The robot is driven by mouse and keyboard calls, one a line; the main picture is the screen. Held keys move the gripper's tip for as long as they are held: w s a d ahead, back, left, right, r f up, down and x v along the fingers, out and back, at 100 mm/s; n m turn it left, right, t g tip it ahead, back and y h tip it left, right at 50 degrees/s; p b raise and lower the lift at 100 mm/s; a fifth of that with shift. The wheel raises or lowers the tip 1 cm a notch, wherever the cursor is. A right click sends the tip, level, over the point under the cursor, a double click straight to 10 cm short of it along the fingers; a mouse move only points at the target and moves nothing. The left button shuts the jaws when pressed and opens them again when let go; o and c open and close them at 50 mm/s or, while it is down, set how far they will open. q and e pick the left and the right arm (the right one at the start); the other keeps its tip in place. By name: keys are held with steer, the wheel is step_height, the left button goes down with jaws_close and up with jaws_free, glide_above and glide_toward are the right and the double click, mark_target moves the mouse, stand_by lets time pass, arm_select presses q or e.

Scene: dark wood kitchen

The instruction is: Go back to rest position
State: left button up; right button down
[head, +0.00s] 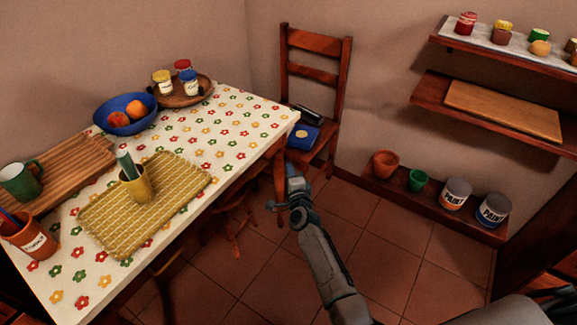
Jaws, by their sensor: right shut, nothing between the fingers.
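My right gripper (291,181) is at the end of the grey arm that comes up from the bottom right. It is shut and empty. It hangs in the air beside the table's right corner, with the chair behind it in the picture. My left gripper is not in the head view.
The table (232,138) holds a blue fruit bowl (108,121), a round tray with jars, a yellow cup (138,187) on a mat, and a green mug (18,183). A chair (318,80) stands behind. Shelves (428,92) line the right wall. Floor (385,232) is clear.

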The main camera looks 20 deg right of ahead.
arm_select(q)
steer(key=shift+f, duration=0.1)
arm_select(e)
steer(key=shift+s, duration=0.15)
steer(key=s+d+f+n+g+y+p, duration=0.25)
steer(key=s+f+n+g, duration=0.8)
steer(key=s+f, duration=1.65)
arm_select(q)
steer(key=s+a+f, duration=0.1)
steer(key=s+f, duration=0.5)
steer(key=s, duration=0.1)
steer(key=shift+p, duration=0.35)
arm_select(e)
steer(key=s+d+f+n+g, duration=0.2)
steer(key=s+f+n, duration=0.1)
steer(key=s, duration=0.7)
steer(key=s+d+f+n+g+h, duration=0.1)
steer(key=s+d+f+n+g, duration=0.1)
steer(key=s+f, duration=0.4)
steer(key=s+d+f+n+g+h, duration=0.1)
steer(key=s+d+f+n+g, duration=0.1)
steer(key=s, duration=1.1)
step_height(320, 180, down, 3)
steer(key=shift+s+d+r+n, duration=0.15)
steer(key=shift+s+d+n, duration=0.15)
steer(key=shift+d+n, duration=0.65)
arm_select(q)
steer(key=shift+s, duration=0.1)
arm_select(e)
steer(key=shift+d, duration=0.1)
